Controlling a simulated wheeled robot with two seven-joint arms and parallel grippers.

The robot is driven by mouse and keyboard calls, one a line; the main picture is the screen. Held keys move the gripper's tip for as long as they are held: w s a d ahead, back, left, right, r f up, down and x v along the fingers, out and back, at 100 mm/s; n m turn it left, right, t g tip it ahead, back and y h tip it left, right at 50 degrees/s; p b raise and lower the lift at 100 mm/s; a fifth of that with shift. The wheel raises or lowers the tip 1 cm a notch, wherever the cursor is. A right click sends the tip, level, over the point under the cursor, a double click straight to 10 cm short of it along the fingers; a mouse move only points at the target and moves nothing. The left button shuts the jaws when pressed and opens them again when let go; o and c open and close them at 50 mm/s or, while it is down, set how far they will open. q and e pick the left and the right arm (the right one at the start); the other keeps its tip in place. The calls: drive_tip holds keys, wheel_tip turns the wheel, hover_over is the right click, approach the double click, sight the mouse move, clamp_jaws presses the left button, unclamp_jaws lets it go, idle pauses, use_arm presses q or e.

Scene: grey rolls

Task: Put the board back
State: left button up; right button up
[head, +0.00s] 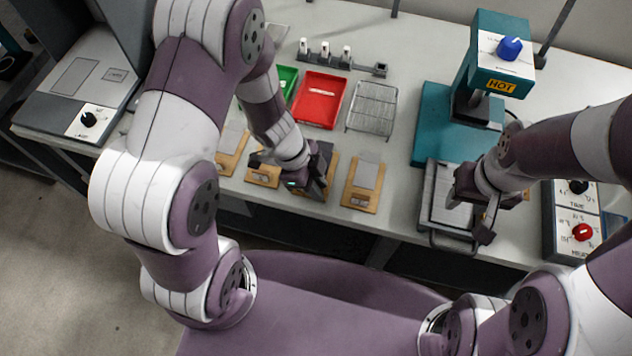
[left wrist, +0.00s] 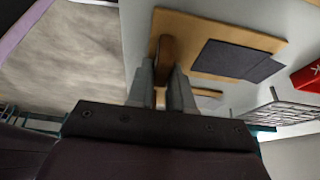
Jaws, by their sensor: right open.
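Several wooden boards, each with a grey sheet on it, line the front of the table. My left gripper (head: 306,184) is low over one board (head: 328,168) and hides much of it in the head view. In the left wrist view, this board (left wrist: 182,34) carries a dark grey sheet (left wrist: 238,60) and has a brown wooden grip (left wrist: 166,55) at its edge. The left fingers stand on both sides of the grip and look shut on it. My right gripper (head: 474,212) is open over a grey metal tray (head: 432,205) in front of the teal press.
Other boards lie to the right (head: 362,190) and left (head: 232,150). Behind are a red tray (head: 319,98), a green tray (head: 287,82) and a wire rack (head: 373,105). The teal press (head: 433,110) marked HOT stands right; a control box (head: 575,225) sits far right.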

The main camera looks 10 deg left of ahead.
use_arm(q)
drive_tip(key=o, duration=0.3)
drive_tip(key=p+v, duration=0.6)
drive_tip(key=v, duration=0.6)
drive_tip(key=w+a+r+n+t+y, duration=0.5)
drive_tip(key=w+a+r+n, duration=0.15)
drive_tip(key=n, duration=0.35)
drive_tip(key=s+d+r+n+g, duration=0.2)
drive_tip(key=s+n+g, duration=0.1)
drive_tip(key=s+n, duration=0.5)
drive_tip(key=shift+s+d+g, duration=0.2)
drive_tip(key=shift+s+g, duration=0.1)
drive_tip(key=shift+s, duration=0.6)
